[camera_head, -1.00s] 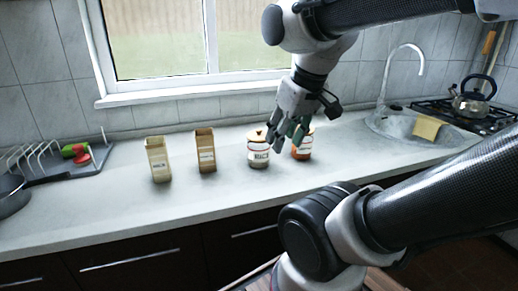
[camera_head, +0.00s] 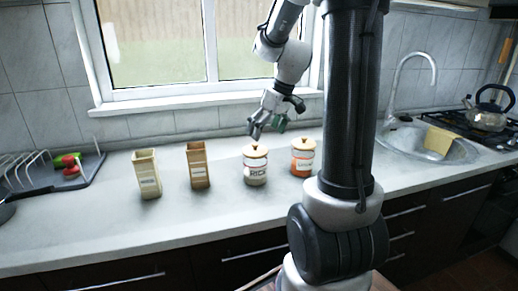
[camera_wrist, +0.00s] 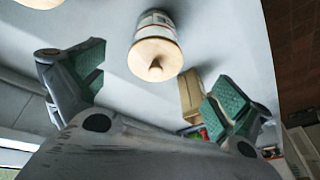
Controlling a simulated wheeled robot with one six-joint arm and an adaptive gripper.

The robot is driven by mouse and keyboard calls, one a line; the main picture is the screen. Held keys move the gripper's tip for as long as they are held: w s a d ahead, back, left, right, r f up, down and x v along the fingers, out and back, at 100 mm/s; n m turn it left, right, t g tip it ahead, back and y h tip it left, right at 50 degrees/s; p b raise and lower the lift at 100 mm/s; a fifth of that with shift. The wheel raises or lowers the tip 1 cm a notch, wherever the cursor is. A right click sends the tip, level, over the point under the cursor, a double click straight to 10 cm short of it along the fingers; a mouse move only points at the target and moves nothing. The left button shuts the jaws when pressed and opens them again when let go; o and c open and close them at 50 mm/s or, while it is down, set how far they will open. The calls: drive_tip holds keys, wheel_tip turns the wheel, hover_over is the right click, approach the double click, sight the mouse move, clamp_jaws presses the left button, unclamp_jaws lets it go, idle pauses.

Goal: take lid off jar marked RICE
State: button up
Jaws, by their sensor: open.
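The jar marked RICE (camera_head: 255,172) stands upright on the counter, white with a pale wooden lid (camera_head: 255,150) seated on it. In the wrist view the lid (camera_wrist: 154,58) faces the camera with its small knob, and part of the white jar body (camera_wrist: 156,22) shows beyond. My gripper (camera_head: 266,127) is open and empty, just above the lid and a little to its right in the head view. In the wrist view my gripper (camera_wrist: 158,75) has its green-padded fingers spread to either side of the lid, apart from it.
A similar white and orange jar (camera_head: 303,160) with a wooden lid stands close to the right. Two open-topped boxes (camera_head: 147,175) (camera_head: 199,166) stand to the left. A dish rack (camera_head: 62,180) is at far left, the sink (camera_head: 425,145) at right. The front counter is clear.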

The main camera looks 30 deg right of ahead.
sight(256, 144)
drive_tip(key=shift+w+r+n+t, duration=0.4)
drive_tip(key=shift+w+r+n, duration=0.3)
drive_tip(key=shift+w, duration=0.1)
drive_tip(key=shift+w+f+n, duration=0.1)
drive_tip(key=shift+w+n, duration=0.05)
drive_tip(key=shift+n, duration=0.65)
drive_tip(key=x, duration=0.7)
drive_tip(key=shift+s+a+f, duration=0.2)
drive_tip(key=shift+s+f, duration=0.05)
drive_tip(key=shift+f, duration=0.15)
drive_tip(key=c, duration=1)
